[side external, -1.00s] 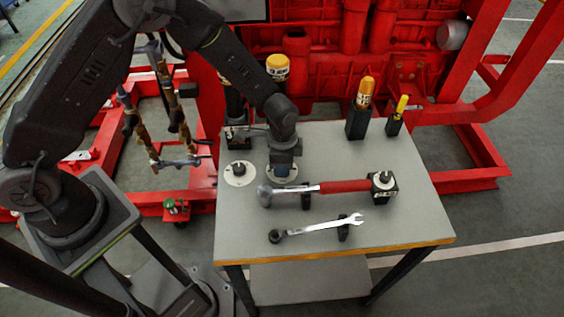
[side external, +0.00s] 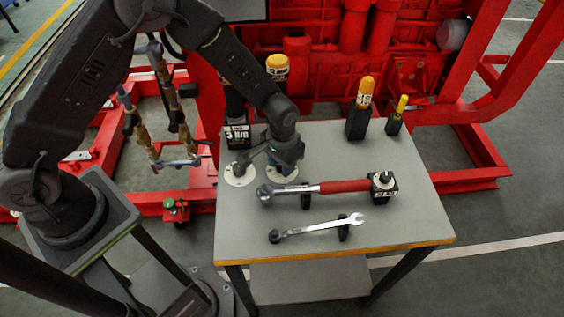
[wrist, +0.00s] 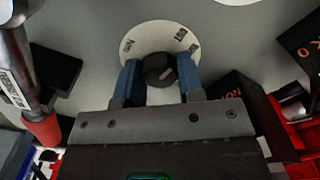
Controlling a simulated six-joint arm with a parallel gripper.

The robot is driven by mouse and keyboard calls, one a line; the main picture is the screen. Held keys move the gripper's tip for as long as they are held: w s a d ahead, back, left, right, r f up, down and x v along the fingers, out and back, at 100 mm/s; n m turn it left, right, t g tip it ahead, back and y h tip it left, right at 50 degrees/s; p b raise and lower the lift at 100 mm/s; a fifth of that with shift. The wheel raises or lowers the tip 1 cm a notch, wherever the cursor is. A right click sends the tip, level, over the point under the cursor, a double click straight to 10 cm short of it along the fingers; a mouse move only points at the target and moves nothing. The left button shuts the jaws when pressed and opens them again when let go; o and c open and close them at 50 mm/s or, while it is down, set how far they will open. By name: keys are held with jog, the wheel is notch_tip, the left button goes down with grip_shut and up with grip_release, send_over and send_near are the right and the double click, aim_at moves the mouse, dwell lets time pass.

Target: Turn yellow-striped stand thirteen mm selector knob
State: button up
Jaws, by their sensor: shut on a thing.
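A black round selector knob (wrist: 159,70) with a pale pointer mark sits on a white round dial (wrist: 150,32) in the wrist view. The dial carries small dark markings that are hard to read. My gripper (wrist: 158,72) has its two blue fingers on either side of the knob, shut on it. In the side view my gripper (side external: 283,165) points down over the dial (side external: 284,178) on the grey table, and the knob is hidden. I cannot make out a yellow-striped stand or a thirteen mm mark.
A second dial with a black knob (side external: 239,174) stands just left. A red-handled torque wrench (side external: 340,187) and a spanner (side external: 320,228) lie in front on rests. A labelled black box (side external: 237,135) and yellow-capped tools (side external: 364,92) stand behind. The table's right front (side external: 400,222) is clear.

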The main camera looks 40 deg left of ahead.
jog(key=shift+n, duration=0.5)
jog(key=o, duration=0.9)
notch_tip(320, 180, up, 14)
jog(key=shift+f, duration=0.1)
dwell(0.4)
jog(key=s+a+r+t, duration=0.2)
jog(key=s+a+r, duration=0.2)
jog(key=r, duration=0.5)
jog(key=s+a+r+t, duration=0.1)
jog(key=s+a+r, duration=0.1)
jog(key=s, duration=0.3)
jog(key=s+a+r+t, duration=0.1)
jog(key=s+a+r, duration=0.2)
jog(key=s, duration=0.3)
jog(key=s+a+r+t, duration=0.1)
jog(key=s+a+r, duration=0.1)
jog(key=s, duration=0.4)
jog(key=shift+a+r+t, duration=0.3)
jog(key=shift+a+r, duration=0.1)
jog(key=shift+r, duration=0.35)
